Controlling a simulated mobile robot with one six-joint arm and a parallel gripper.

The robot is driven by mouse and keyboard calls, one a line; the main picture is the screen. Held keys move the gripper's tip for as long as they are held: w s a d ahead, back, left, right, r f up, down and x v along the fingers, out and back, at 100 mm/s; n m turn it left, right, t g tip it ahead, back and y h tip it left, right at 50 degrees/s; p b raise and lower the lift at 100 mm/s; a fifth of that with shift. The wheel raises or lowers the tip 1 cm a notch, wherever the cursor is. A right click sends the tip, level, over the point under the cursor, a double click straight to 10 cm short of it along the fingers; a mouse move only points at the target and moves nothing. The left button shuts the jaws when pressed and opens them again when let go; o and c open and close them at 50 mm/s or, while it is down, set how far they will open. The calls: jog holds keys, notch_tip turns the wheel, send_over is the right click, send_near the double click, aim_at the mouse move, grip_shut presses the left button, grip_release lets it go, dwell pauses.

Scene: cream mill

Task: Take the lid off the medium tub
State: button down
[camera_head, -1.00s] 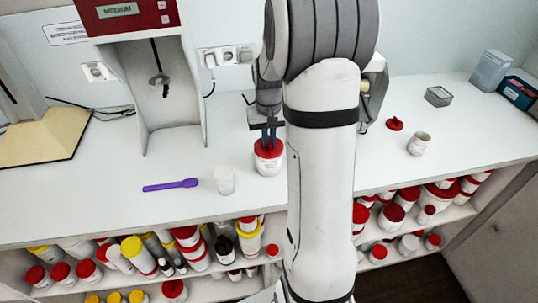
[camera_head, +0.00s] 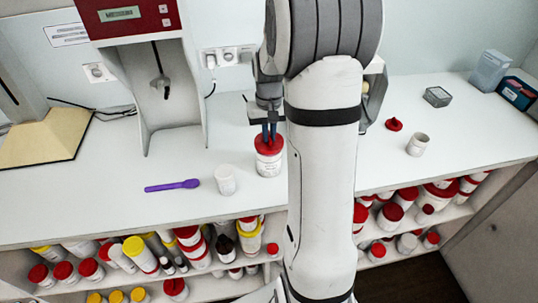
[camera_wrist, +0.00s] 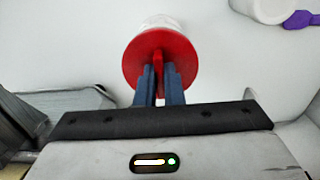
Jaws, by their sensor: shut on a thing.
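The medium tub (camera_head: 268,169) is white with a red lid (camera_head: 263,148) and stands upright on the counter, left of my arm. In the wrist view the round red lid (camera_wrist: 134,62) faces the camera, with a raised red grip across its middle. A bit of the white tub (camera_wrist: 160,20) shows past the lid's far edge. My gripper (camera_head: 268,138) points down at the lid from above. In the wrist view the blue fingers of my gripper (camera_wrist: 160,78) are shut on the lid's raised grip. The lid looks seated on the tub.
A white cup (camera_head: 225,180) and a purple spoon (camera_head: 172,185) lie left of the tub. A red and grey mixing machine (camera_head: 140,60) stands behind left. A small open white tub (camera_head: 418,145) and a loose red lid (camera_head: 394,124) are at the right. Shelves below hold several tubs.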

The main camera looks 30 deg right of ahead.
jog(key=shift+r, duration=0.1)
jog(key=shift+r+p, duration=1)
jog(key=shift+r, duration=0.45)
